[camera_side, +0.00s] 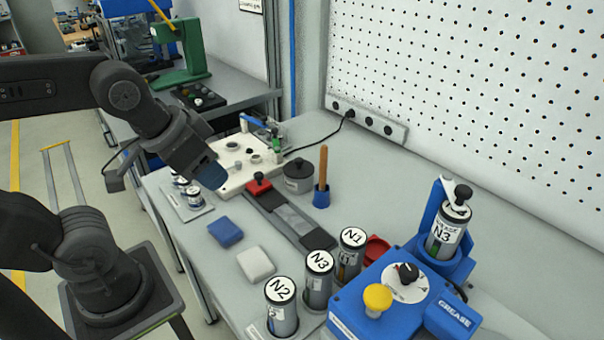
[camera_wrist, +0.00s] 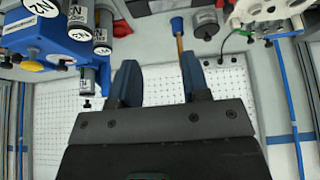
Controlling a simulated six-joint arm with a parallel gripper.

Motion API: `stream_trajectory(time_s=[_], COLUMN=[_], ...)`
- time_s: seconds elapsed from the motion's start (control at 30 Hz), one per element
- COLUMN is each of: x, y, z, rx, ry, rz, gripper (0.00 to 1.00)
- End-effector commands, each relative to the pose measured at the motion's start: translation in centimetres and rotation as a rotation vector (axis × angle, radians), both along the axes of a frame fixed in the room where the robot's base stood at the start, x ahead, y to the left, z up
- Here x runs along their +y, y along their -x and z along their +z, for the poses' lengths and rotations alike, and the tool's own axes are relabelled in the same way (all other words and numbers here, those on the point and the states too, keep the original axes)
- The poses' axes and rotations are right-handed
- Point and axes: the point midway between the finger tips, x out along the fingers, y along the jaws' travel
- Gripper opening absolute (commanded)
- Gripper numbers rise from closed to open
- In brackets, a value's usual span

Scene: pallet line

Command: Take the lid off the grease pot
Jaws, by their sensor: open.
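The grease pot (camera_side: 298,183) is a short grey cylinder on the bench, just left of a wooden-handled tool in a blue holder. Its dark lid (camera_side: 298,168) with a small black knob sits on top of it.
The wooden-handled tool (camera_side: 323,165) stands close beside the pot. A white fixture board (camera_side: 238,175) and a red-ended rail (camera_side: 290,219) lie nearby. Several labelled canisters (camera_side: 319,280) and a blue grease machine (camera_side: 375,300) are at the front. A pegboard wall (camera_side: 470,100) rises behind.

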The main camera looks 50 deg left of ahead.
Motion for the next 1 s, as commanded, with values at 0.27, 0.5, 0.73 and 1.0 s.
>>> stream_trajectory(time_s=[0.27,0.5,0.73,1.0], x=[0.00,0.00,0.00,0.00], y=[0.00,0.00,0.00,0.00], z=[0.00,0.00,0.00,0.00], rx=[0.000,0.000,0.000,0.000], ry=[0.000,0.000,0.000,0.000], rz=[0.000,0.000,0.000,0.000], gripper=[0.43,0.49,0.71,0.97])
